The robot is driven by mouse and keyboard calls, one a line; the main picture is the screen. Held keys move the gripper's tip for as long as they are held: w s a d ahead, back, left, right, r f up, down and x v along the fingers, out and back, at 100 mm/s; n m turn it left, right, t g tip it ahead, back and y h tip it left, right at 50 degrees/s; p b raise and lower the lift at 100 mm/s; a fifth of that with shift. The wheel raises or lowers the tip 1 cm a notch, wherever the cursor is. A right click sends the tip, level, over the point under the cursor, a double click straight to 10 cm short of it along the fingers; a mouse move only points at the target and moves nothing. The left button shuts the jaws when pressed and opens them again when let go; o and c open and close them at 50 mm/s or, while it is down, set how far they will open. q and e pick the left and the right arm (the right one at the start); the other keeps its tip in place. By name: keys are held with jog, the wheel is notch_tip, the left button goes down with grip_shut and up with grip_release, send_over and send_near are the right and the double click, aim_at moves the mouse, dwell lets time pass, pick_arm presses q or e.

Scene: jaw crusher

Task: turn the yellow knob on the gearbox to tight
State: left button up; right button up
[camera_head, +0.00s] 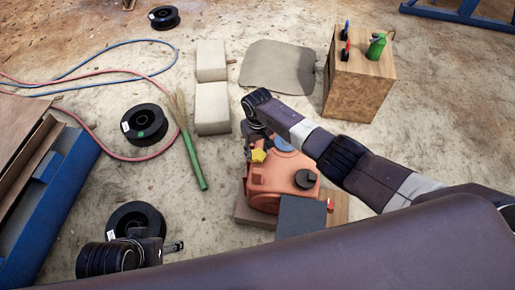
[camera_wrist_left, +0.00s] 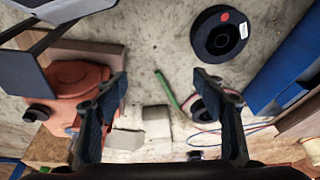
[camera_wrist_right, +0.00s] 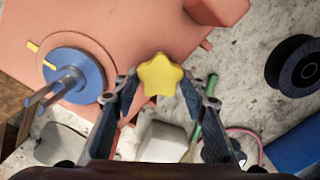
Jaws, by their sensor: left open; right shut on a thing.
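The orange gearbox (camera_head: 280,178) stands on the ground at the centre of the head view. In the head view my right gripper (camera_head: 256,140) comes down over the knob from above. My left gripper (camera_wrist_left: 168,82) is open and empty, with bare ground and the broom between its fingers; the gearbox (camera_wrist_left: 75,85) is to its left in that view.
A blue disc with a shaft (camera_wrist_right: 75,72) and a yellow mark sit on the gearbox near the knob. Hoses lie at the left.

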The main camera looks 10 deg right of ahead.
aim_at(258, 153)
jog(key=m+p, duration=0.2)
jog(key=m, duration=0.4)
jog(key=shift+r+p, duration=0.15)
jog(key=shift+p, duration=0.25)
pick_arm(q)
notch_tip(258, 153, down, 14)
jog(key=g, duration=0.1)
jog(key=shift+d+f+p, duration=0.15)
jog(key=shift+f+p, duration=0.1)
jog(key=shift+p, duration=0.1)
pick_arm(e)
jog(key=shift+d+m, duration=0.1)
jog(key=shift+m, duration=1.7)
pick_arm(q)
jog(key=shift+s+f, duration=0.1)
pick_arm(e)
jog(key=shift+w, duration=0.1)
jog(key=o, duration=1.2)
jog(key=shift+c, duration=0.2)
notch_tip(258, 153, up, 12)
